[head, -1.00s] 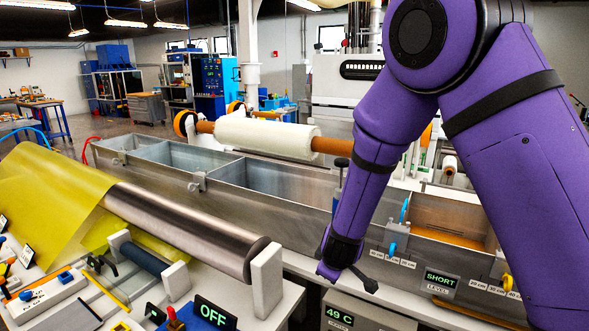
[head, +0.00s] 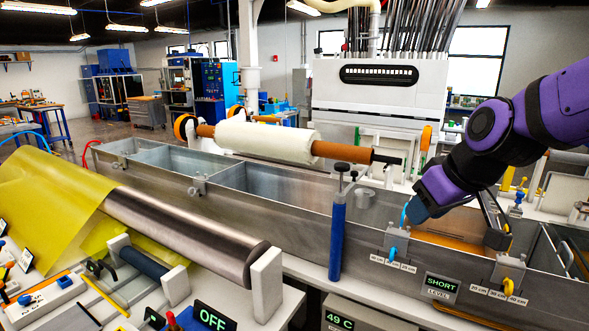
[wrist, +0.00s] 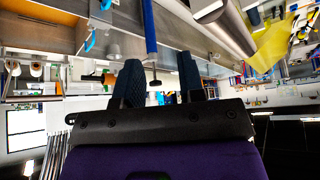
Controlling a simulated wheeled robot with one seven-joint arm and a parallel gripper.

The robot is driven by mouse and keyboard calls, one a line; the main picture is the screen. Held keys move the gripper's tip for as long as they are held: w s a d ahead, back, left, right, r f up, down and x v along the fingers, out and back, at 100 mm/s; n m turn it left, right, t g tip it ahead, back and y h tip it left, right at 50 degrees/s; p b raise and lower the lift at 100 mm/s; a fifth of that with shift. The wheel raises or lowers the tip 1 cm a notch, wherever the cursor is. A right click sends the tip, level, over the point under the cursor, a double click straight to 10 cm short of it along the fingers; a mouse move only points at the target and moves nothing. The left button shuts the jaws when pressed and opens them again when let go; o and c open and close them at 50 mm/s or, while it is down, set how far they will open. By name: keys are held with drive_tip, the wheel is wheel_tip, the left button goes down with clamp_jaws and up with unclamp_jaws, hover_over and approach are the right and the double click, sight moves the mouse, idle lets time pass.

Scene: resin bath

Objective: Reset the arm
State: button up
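My gripper (head: 440,195) is at the right of the head view, over the right part of the metal bath (head: 270,190). Its purple arm comes in from the right edge. In the wrist view, the two dark ridged fingers of my gripper (wrist: 160,82) stand apart. I see nothing held between them. The black T-handle seen past the gap is on the blue post, behind the fingers. The blue post (head: 337,235) stands upright at the near wall of the bath, apart from my gripper. It also shows in the wrist view (wrist: 149,25).
A white roll (head: 265,139) on an orange-brown core lies across the bath. A metal roller (head: 180,230) with yellow film is at front left. Blue (head: 393,250) and yellow (head: 508,287) clips sit on the near wall. A white machine (head: 380,100) stands behind.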

drive_tip(key=s+d+r+m+h, duration=0.1)
drive_tip(key=s+d+r+m, duration=0.1)
drive_tip(key=s+d, duration=0.2)
drive_tip(key=s+d+r+m+h, duration=0.1)
drive_tip(key=s+d, duration=0.3)
drive_tip(key=s, duration=0.7)
drive_tip(key=shift+s+r+m+h, duration=0.25)
drive_tip(key=shift+r+m+h, duration=0.15)
drive_tip(key=shift+r+m, duration=0.4)
drive_tip(key=shift+f, duration=0.1)
